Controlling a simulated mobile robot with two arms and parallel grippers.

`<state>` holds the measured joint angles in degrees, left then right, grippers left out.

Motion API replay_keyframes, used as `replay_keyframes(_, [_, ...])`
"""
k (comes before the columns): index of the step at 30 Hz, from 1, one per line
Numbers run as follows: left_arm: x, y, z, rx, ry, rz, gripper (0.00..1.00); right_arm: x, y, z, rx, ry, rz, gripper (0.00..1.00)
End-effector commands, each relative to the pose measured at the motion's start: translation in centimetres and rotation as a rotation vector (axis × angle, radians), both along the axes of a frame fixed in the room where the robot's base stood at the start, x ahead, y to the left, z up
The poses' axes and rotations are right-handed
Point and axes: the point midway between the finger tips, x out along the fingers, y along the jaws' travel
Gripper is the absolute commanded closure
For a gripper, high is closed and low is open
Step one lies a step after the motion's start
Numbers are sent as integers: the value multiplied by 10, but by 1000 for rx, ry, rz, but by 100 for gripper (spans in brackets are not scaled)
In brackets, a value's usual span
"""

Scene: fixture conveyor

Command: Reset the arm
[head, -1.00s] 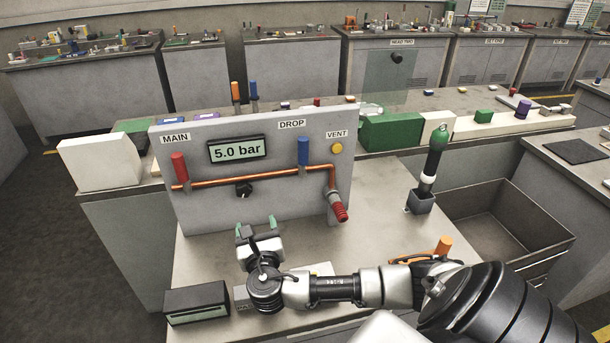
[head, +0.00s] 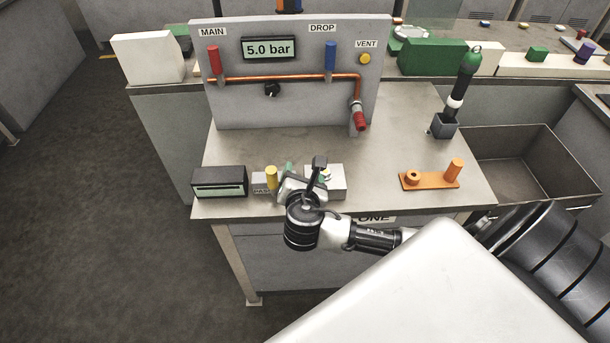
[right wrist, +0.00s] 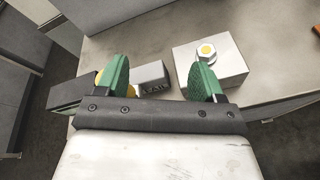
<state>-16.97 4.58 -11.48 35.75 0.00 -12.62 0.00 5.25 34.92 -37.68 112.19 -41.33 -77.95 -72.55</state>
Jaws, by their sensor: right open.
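My right gripper (head: 305,178) is open and empty over the front edge of the table (head: 400,125). In the right wrist view its green-padded fingers (right wrist: 161,82) stand wide apart, with nothing between them. A small grey block with a partly hidden label (right wrist: 153,78) lies beyond the left finger. A pale box with a hex-shaped top piece and yellow centre (right wrist: 206,53) sits beyond the right finger. My left gripper is in neither view.
A grey panel (head: 300,105) with a 5.0 bar display stands behind. A black display box (head: 220,183) is left of the gripper. An orange plate (head: 429,182) and a green-topped black tool in a holder (head: 444,126) are right. Mid-table is clear.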

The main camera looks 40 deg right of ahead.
Motion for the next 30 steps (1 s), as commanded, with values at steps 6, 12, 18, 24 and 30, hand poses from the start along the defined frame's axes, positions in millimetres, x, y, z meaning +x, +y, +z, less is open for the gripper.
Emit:
replay_keyframes(6, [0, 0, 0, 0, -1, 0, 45, -2, 1, -2, 27, -1, -7, 32])
replay_keyframes(12, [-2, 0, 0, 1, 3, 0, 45, -2, 1, -2, 25, 0, -7, 32])
replay_keyframes(18, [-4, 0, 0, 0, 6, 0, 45, -3, 2, -2, 31, 0, -8, 32])
replay_keyframes(24, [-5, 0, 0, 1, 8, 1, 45, -38, 22, -22, 384, -5, -137, 32])
replay_keyframes(30, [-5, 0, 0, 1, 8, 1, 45, -114, 53, -45, 1059, -26, -558, 32])
